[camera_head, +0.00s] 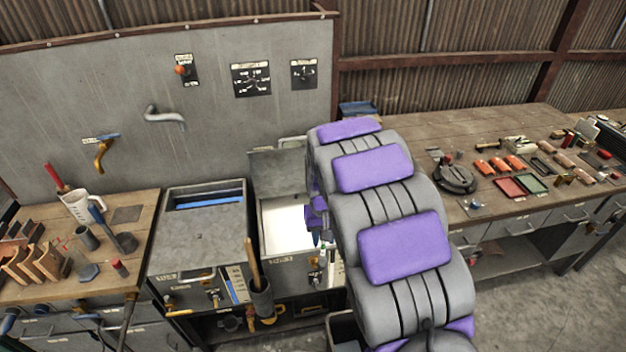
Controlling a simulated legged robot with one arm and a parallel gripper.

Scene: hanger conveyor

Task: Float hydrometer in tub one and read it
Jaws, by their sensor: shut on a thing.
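My gripper (317,233) is low in front of the right tub, mostly hidden behind my big grey and purple arm. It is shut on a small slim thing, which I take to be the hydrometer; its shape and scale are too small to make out. The right tub (262,250) is open, with a pale white inside and its grey lid raised behind. The left tub (163,260) is mostly covered by a grey lid, with a blue strip showing at the back. The labels are too small to read, so I cannot tell which is tub one.
A dark holder (262,298) with a wooden handle hangs on the tub front. A long right bench (415,125) carries trays and parts. Grey wall panel (215,130) stands behind.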

